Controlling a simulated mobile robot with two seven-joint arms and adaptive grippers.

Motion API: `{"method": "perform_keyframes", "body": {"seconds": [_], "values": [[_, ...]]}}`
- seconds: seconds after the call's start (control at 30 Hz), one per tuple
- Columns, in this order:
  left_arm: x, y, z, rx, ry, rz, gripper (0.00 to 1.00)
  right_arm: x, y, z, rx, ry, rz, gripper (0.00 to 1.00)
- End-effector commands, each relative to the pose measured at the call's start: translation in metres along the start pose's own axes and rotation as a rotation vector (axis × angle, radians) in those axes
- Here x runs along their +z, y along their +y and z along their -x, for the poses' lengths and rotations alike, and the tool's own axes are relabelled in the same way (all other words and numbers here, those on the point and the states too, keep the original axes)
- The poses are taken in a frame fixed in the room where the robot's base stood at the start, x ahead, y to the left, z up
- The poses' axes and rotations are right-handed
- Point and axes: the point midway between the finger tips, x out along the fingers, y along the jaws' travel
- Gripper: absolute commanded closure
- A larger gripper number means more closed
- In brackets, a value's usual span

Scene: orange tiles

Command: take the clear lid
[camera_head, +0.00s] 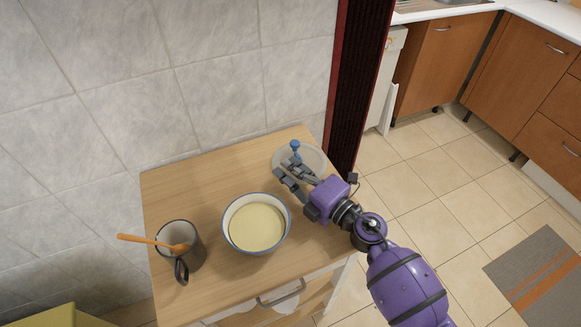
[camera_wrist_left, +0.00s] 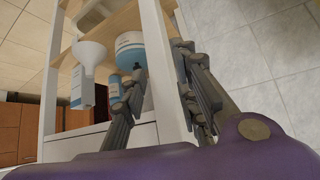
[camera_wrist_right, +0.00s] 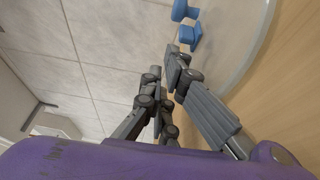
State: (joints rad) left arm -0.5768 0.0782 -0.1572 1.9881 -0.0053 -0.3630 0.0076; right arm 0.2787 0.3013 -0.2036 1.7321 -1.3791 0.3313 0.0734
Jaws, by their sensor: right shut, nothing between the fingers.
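The clear lid (camera_head: 314,155) lies at the back right corner of the wooden cabinet top. It is round and glassy with a blue knob (camera_head: 295,146) standing up from it. My right gripper (camera_head: 288,173) is shut and empty, with its fingertips close to the near side of the knob. In the right wrist view the blue knob (camera_wrist_right: 186,25) is just beyond the fingertips, and part of the clear lid (camera_wrist_right: 232,45) shows at the upper right. The fingers appear apart from the knob. My left gripper (camera_wrist_left: 163,80) is open and empty, seen only in its wrist view.
A white bowl with a blue rim (camera_head: 228,219) stands left of my right gripper. A dark mug (camera_head: 190,256) holding an orange spoon (camera_head: 145,240) stands at the front left. A tiled wall (camera_head: 200,70) and a dark red post (camera_head: 355,90) border the back. White-blue containers (camera_wrist_left: 130,45) sit on a shelf.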

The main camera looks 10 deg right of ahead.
Motion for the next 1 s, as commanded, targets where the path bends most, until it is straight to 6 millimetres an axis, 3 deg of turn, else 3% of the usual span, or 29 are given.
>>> {"method": "perform_keyframes", "body": {"seconds": [0.2,0.57,1.0], "values": [[-0.001,0.000,0.000,0.001,0.003,-0.001,0.72,0.005,-0.001,0.002,-0.001,-0.001,0.000,1.00],[0.008,0.001,-0.004,0.002,-0.011,-0.005,0.72,0.063,-0.002,0.023,-0.002,0.000,0.001,1.00],[0.004,0.000,-0.004,0.001,-0.004,-0.005,0.72,0.066,0.000,0.024,0.000,0.000,0.000,1.00]]}}
